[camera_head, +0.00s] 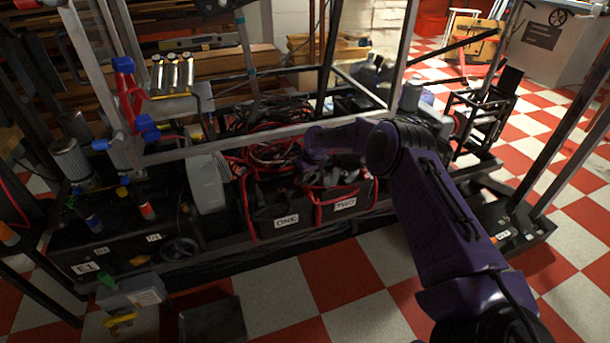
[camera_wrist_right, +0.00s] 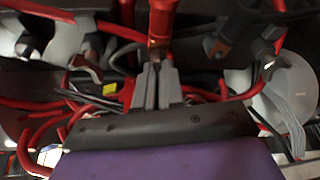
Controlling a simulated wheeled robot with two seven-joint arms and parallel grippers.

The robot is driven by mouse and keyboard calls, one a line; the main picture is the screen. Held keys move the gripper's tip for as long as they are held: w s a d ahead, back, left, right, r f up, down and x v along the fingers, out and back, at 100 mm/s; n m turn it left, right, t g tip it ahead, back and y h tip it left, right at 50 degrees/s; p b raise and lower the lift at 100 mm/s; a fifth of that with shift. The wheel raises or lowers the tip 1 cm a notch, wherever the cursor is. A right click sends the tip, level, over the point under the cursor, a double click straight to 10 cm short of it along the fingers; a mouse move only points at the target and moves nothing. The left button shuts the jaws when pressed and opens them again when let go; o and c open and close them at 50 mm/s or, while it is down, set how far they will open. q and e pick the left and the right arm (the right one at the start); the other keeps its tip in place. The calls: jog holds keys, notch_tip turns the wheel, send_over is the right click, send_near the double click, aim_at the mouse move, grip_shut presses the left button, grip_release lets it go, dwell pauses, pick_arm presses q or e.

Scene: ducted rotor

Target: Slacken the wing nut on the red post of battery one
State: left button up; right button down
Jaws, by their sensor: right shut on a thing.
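Battery one (camera_head: 264,213) is a black box with a white ONE label, low in the frame in the head view. My right gripper (camera_wrist_right: 157,66) has its two grey fingers close together at the lower end of a red upright sleeve (camera_wrist_right: 163,20) in the right wrist view. The fingers are shut on a small part there, which fits the wing nut on the red post; the fingers mostly hide it. In the head view my purple right arm reaches in from the right over the batteries and hides most of the terminals. My left gripper is not in view.
Battery two (camera_head: 368,194), labelled TWO, stands right beside battery one. Red straps and tangled red and black cables (camera_head: 265,135) crowd the terminals. A pale plastic container (camera_head: 207,183) stands left of battery one. Metal frame posts rise around the bay.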

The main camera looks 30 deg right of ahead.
jog(key=shift+f, duration=0.1)
jog(key=c, duration=1.2)
grip_release()
jog(key=shift+c, duration=0.2)
jog(key=p+v, duration=0.3)
jog(key=v, duration=0.7)
jog(key=shift+r, duration=0.3)
jog(key=shift+s+d, duration=0.1)
